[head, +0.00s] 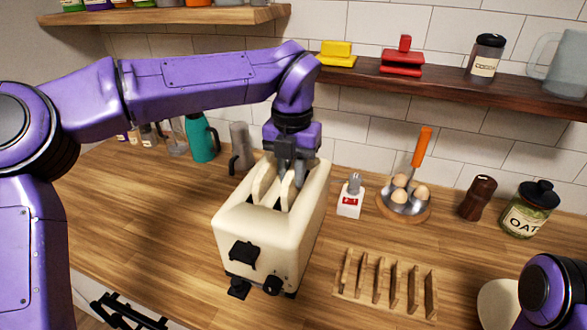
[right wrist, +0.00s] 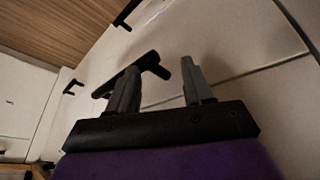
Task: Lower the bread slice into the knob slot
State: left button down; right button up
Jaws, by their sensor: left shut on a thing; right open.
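A cream toaster (head: 262,235) stands on the counter with two long slots on top. It has a black lever (head: 243,255) and a round black knob (head: 272,286), which is at the right of its front. A bread slice (head: 264,180) stands up out of the left slot. My left gripper (head: 290,170) points down over the right slot, shut on a second bread slice (head: 286,191). That slice is upright at the right slot; how deep it sits is hard to tell. My right gripper (right wrist: 160,72) is open and empty in the right wrist view.
A wooden toast rack (head: 386,285) lies right of the toaster. A white-and-red item (head: 350,198), a pan of eggs (head: 404,199) and an oat jar (head: 529,211) stand behind. Cabinet fronts with black handles (right wrist: 128,72) lie beyond my right gripper.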

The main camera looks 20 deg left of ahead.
pick_arm(q)
jog(key=shift+f, duration=0.3)
jog(key=shift+s+r, duration=0.1)
jog(key=shift+c, duration=2.3)
grip_release()
notch_tip(320, 180, up, 8)
jog(key=p, duration=0.7)
